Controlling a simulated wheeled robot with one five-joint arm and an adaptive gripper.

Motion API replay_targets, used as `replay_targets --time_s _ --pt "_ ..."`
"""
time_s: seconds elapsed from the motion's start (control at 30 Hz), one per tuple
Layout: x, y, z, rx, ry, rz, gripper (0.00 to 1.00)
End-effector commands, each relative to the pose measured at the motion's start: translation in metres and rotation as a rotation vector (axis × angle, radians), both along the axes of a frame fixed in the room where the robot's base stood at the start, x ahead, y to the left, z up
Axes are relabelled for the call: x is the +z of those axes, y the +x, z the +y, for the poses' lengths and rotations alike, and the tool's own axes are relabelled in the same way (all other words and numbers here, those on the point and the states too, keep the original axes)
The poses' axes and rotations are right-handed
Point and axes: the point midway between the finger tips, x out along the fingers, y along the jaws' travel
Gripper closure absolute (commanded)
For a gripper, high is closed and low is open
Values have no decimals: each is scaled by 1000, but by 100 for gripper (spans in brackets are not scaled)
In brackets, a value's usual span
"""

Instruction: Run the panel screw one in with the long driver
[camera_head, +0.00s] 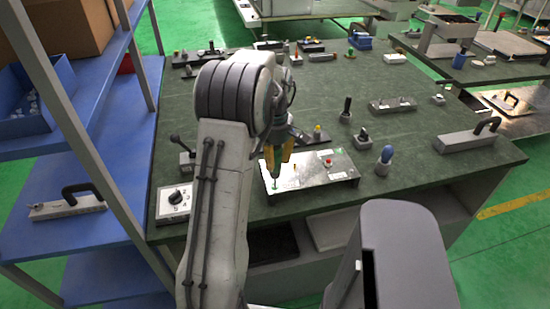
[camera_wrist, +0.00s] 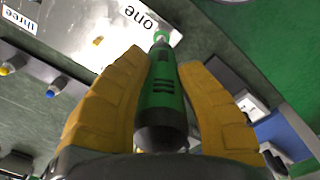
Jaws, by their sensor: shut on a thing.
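My gripper (camera_head: 279,160) has yellow fingers and points down over the left end of a shiny metal panel (camera_head: 318,178). In the wrist view my gripper (camera_wrist: 172,85) is shut on a green and black driver (camera_wrist: 162,98), which is the long driver by its slim reach. The driver's tip meets or hovers just over a small green spot by the label "one" (camera_wrist: 139,17) at the panel's corner. I cannot tell whether the tip touches. The screw head itself is hidden by the driver's tip.
A dial box (camera_head: 174,203) stands left of the panel. A blue-handled tool (camera_head: 384,160) and a dark upright tool (camera_head: 346,109) stand to its right. A grey block with a handle (camera_head: 468,139) lies near the right edge. Mid-bench has free green surface.

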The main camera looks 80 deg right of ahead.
Motion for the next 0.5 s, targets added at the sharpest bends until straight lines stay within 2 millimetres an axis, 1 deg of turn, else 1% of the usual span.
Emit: replay_targets --time_s 0.27,0.5 --pt "4 0 0 0 -1 0 100" --pt "18 0 0 0 -2 1 100"
